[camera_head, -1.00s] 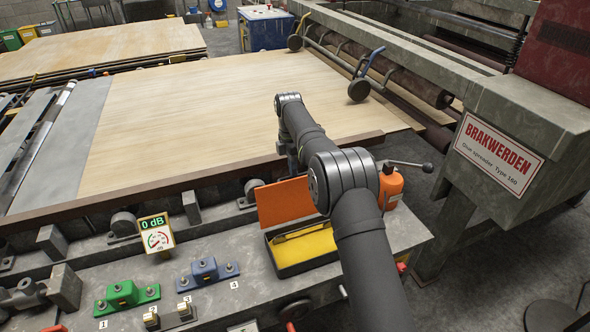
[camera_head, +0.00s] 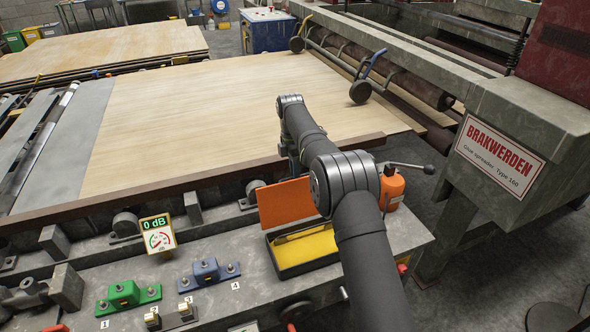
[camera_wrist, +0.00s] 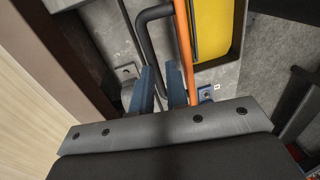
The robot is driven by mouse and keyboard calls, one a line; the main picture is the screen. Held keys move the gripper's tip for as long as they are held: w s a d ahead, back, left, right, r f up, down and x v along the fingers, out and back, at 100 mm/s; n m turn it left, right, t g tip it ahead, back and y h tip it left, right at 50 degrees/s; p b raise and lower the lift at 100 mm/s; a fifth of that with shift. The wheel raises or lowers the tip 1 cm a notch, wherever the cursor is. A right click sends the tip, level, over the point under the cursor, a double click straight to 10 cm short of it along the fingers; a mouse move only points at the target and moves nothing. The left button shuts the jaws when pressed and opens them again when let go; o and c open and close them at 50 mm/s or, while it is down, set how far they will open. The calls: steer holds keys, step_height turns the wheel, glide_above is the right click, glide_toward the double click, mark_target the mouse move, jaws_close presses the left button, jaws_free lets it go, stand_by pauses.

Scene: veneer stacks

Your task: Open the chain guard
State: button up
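The chain guard is an orange lid (camera_head: 285,203) standing upright at the back of a black-rimmed box with a yellow inside (camera_head: 303,247). In the wrist view the orange lid (camera_wrist: 185,45) shows edge-on beside the yellow inside (camera_wrist: 212,25). A black bent handle (camera_wrist: 145,40) sticks out from the lid's left side there. My gripper (camera_wrist: 161,68) has its blue fingers apart, with the handle running down between them. The handle appears close to the left finger; contact is unclear. In the head view my arm hides most of the gripper.
A gauge reading 0 dB (camera_head: 157,233), a green block (camera_head: 126,294) and a blue block (camera_head: 207,271) are left of the guard. An orange bottle-like part with a lever (camera_head: 393,187) is just right. Veneer sheets (camera_head: 220,110) lie behind the brown rail.

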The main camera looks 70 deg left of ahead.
steer(key=f, duration=0.3)
steer(key=shift+d+f, duration=0.1)
steer(key=shift+d, duration=0.25)
step_height(320, 180, up, 11)
steer(key=a, duration=0.1)
steer(key=shift+a+f, duration=0.2)
steer(key=shift+a, duration=0.2)
steer(key=shift+f, duration=0.1)
steer(key=f, duration=0.3)
steer(key=d+f, duration=0.1)
steer(key=f, duration=0.5)
steer(key=shift+d+f, duration=0.15)
steer(key=shift+f, duration=0.1)
steer(key=shift+d+f+h, duration=0.25)
steer(key=shift+f+h, duration=0.05)
steer(key=shift+f, duration=0.25)
steer(key=shift+v, duration=2.55)
steer(key=shift+r, duration=0.1)
